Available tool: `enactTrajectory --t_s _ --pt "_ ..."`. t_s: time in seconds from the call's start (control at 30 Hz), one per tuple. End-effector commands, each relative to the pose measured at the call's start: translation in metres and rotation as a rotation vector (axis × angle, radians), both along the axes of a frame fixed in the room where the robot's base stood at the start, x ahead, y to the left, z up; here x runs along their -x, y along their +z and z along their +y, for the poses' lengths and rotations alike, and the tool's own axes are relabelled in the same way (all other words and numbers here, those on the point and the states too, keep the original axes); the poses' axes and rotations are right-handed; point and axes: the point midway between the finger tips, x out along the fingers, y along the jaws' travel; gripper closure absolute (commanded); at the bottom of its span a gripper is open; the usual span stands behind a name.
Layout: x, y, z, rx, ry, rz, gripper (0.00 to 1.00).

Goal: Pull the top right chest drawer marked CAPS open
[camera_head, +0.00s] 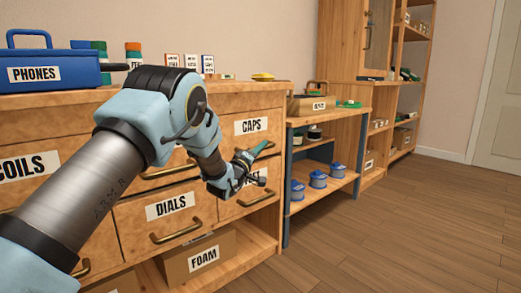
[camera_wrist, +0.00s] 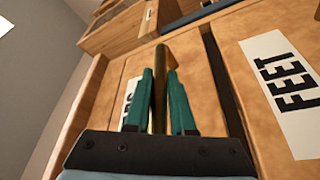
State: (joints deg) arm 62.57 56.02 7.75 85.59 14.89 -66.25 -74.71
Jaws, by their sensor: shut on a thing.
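The CAPS drawer (camera_head: 231,116) is the top right drawer of the wooden chest, with a white label (camera_head: 251,126). Its front looks about flush with the chest in the head view. My gripper (camera_head: 256,153) is at this drawer, just below the label. In the wrist view, the green fingers of my gripper (camera_wrist: 160,78) are closed on the brass handle (camera_wrist: 160,52), one on each side. The left finger partly hides the CAPS label (camera_wrist: 128,100). My arm hides part of the chest front.
The FEET drawer, with its label (camera_wrist: 283,92), lies directly below. The DIALS drawer (camera_head: 186,215) is lower left, above a FOAM box (camera_head: 200,258). A blue PHONES toolbox (camera_head: 60,72) stands on the chest. An open shelf with blue spools (camera_head: 318,179) adjoins right. The floor (camera_head: 390,230) in front is clear.

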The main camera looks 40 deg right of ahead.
Motion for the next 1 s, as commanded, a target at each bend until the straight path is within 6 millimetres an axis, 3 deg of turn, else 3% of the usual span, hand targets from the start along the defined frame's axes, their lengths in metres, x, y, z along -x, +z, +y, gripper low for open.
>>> enactTrajectory --t_s 0.27,0.47,0.67,1.0 --pt "0.004 0.000 0.001 -0.001 0.000 0.001 1.00" --pt "0.027 0.001 0.002 0.000 -0.001 0.002 1.00" --pt "0.073 0.001 0.005 0.000 -0.001 0.004 1.00" --pt "0.168 0.000 0.010 -0.001 -0.002 0.003 1.00"
